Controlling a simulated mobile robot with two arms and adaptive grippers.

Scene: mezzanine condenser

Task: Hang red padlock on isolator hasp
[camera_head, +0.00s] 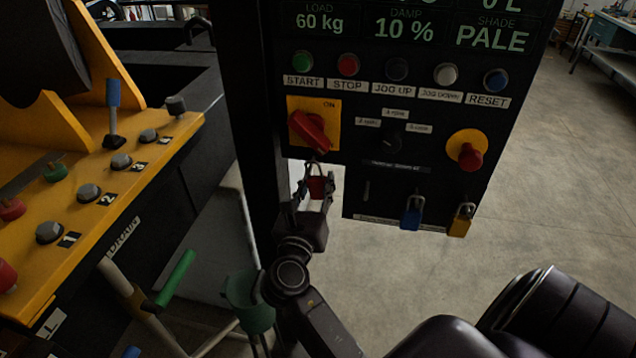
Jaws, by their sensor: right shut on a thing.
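The red padlock (317,187) is between the fingers of my right gripper (315,190), which is shut on it. The padlock is upright, with its shackle at the top. It is just below the isolator, a red rotary handle (311,130) on a yellow plate (329,108) on the black control panel. The handle is tilted, with its lower end towards the padlock. The hasp is too small and dark to make out clearly. I cannot tell whether the shackle touches it or passes through it. My left gripper is not in view.
A blue padlock (411,218) and a yellow padlock (461,222) hang at the panel's lower edge. A red emergency button (469,157) sticks out at right. A yellow console (100,190) with knobs stands at left. Open floor lies right of the panel.

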